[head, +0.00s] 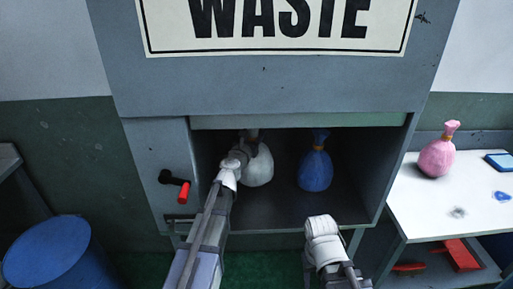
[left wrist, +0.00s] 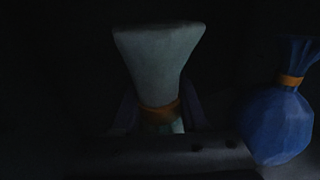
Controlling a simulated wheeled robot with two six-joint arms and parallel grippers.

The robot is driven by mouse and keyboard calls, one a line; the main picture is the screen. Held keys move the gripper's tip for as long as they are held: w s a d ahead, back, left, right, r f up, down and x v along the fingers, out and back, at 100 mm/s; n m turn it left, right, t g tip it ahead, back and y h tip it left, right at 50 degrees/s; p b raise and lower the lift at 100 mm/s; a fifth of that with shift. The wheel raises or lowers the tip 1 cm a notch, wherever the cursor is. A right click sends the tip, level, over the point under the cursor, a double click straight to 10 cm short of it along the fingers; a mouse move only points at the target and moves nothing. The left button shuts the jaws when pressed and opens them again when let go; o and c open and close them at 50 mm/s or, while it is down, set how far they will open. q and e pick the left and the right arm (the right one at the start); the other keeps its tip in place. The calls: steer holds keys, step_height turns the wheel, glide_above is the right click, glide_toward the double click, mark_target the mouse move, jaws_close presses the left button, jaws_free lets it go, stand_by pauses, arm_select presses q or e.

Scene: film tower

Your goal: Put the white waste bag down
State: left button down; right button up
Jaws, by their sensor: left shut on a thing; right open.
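The white waste bag (head: 259,168) is inside the open waste compartment (head: 290,212), on its left side. In the left wrist view its pale gathered neck (left wrist: 158,55) with an orange tie stands upright, and its body is mostly hidden. My left gripper (head: 248,146) reaches into the compartment and is shut on the neck of the white bag. Whether the bag's bottom touches the compartment floor is hard to tell. My right gripper (head: 321,226) is open and empty in front of the compartment's lower edge; its fingertips are not clearly visible.
A blue bag (head: 316,168) stands in the compartment right of the white one, and also shows in the left wrist view (left wrist: 277,125). A red-handled lever (head: 183,191) is left of the opening. A pink bag (head: 437,156) stands on the white table (head: 425,205) at right. A blue barrel (head: 48,255) is lower left.

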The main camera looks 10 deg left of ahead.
arm_select(q)
steer(key=shift+f+b, duration=1.8)
steer(key=shift+b, duration=0.05)
steer(key=shift+f, duration=0.25)
steer(key=shift+c, duration=2.1)
jaws_free()
steer(key=shift+r, duration=0.1)
steer(key=shift+r, duration=0.1)
steer(key=shift+r, duration=0.15)
steer(key=s+a, duration=0.1)
steer(key=s, duration=1.1)
steer(key=shift+a, duration=0.2)
